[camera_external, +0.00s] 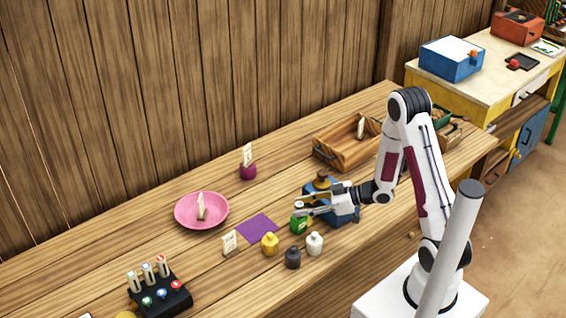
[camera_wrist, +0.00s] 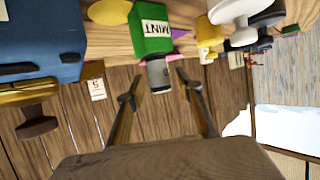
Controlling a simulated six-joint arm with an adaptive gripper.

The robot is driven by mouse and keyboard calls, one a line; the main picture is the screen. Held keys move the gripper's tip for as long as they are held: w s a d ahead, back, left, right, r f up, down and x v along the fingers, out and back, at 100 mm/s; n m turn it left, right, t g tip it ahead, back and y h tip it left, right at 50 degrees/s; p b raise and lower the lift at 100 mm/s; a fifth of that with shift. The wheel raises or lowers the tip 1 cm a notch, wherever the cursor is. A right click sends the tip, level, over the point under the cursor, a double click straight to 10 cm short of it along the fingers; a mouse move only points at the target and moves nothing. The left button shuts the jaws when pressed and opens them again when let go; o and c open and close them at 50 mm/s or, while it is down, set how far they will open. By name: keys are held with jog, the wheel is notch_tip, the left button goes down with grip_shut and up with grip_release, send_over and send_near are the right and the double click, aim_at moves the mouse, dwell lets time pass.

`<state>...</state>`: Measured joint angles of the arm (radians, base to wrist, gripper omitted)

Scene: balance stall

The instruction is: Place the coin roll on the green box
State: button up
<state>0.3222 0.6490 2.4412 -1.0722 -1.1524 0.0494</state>
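The green box (camera_external: 299,226) stands on the wooden table among small bottles. In the wrist view, which is upside down, the green box (camera_wrist: 151,27) has a "MINT" label. A grey cylinder, seemingly the coin roll (camera_wrist: 158,76), stands upright on top of the box, its end against the box's top face. My gripper (camera_external: 304,205) is just above the box. In the wrist view my gripper (camera_wrist: 160,92) is open, with one finger on each side of the roll and a visible gap to both. In the external view the fingers largely hide the roll.
A blue scale (camera_external: 347,213) stands close behind my gripper. Yellow (camera_external: 270,245), black (camera_external: 293,258) and white (camera_external: 315,244) bottles crowd the front. A purple mat (camera_external: 258,228), a pink plate (camera_external: 187,212) and a wooden tray (camera_external: 341,157) lie around. The left back of the table is free.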

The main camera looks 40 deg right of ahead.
jog(key=v, duration=1)
jog(key=shift+s, duration=0.15)
jog(key=shift+d+r, duration=0.1)
dwell(0.7)
jog(key=w+d+h, duration=0.1)
jog(key=w+d+r+h, duration=0.1)
jog(key=d+h, duration=0.1)
jog(key=w+d+h, duration=0.1)
jog(key=shift+w+d+r, duration=0.15)
jog(key=shift+d+r, duration=0.15)
jog(key=shift+d, duration=0.05)
jog(key=s+d+r+m+h, duration=0.3)
jog(key=d+r+m+h, duration=0.3)
jog(key=r, duration=0.4)
jog(key=s+a+r+g, duration=0.1)
jog(key=s+a, duration=0.2)
jog(key=s, duration=0.3)
jog(key=s+a+r+m+g, duration=0.1)
jog(key=s+a+r+g, duration=0.1)
jog(key=s+a, duration=0.2)
jog(key=s+a+r+m+g+y, duration=0.1)
jog(key=s+a, duration=0.3)
jog(key=s, duration=0.5)
jog(key=shift+s+r, duration=0.3)
jog(key=shift+s, duration=0.1)
